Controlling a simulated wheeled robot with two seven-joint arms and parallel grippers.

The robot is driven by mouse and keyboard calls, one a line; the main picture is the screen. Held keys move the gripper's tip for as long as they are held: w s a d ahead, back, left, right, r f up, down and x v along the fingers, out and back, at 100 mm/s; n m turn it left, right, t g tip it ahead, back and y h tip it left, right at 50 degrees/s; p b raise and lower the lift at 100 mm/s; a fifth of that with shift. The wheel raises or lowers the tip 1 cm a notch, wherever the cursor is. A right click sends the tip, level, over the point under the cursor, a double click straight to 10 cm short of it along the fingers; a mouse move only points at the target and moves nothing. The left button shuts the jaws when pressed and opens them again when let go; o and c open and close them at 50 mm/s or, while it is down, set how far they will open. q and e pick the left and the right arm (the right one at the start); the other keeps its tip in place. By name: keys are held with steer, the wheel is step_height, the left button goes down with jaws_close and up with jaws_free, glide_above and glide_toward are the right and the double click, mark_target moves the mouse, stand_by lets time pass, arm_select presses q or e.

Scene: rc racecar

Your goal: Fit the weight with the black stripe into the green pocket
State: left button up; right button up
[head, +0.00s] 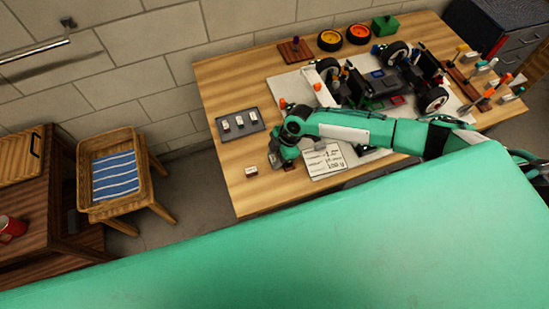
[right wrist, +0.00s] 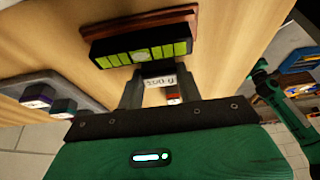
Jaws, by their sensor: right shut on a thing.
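My right gripper (head: 286,166) is low over the left front part of the table. In the right wrist view its two fingers (right wrist: 160,88) are shut on a small pale weight (right wrist: 160,80), with writing on it like "500 g". Its stripe does not show clearly. A small white and dark red block (head: 251,171) stands on the table left of the gripper. A dark tray (head: 258,126) holds several pale weights. The car chassis (head: 372,88) stands at the back right, with a small green patch (head: 375,104) in it that may be the green pocket. My left gripper does not show.
A black device with lime-green panels (right wrist: 140,53) on a brown base is just beyond my right fingertips. Wheels (head: 331,40), a green box (head: 385,25) and a tool rack (head: 487,80) stand farther off.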

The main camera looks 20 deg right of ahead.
mark_target(275, 159)
steer(key=d+r+m+t+h+b, duration=0.1)
steer(key=d+r+m+t+h, duration=0.1)
steer(key=r+m, duration=0.7)
steer(key=d+r+m+t+h+b, duration=0.2)
steer(key=r+m, duration=0.7)
steer(key=r, duration=1.2)
steer(key=shift+d+t, duration=0.4)
steer(key=shift+d, duration=0.7)
steer(key=shift+d+b, duration=0.1)
steer(key=shift+b, duration=0.2)
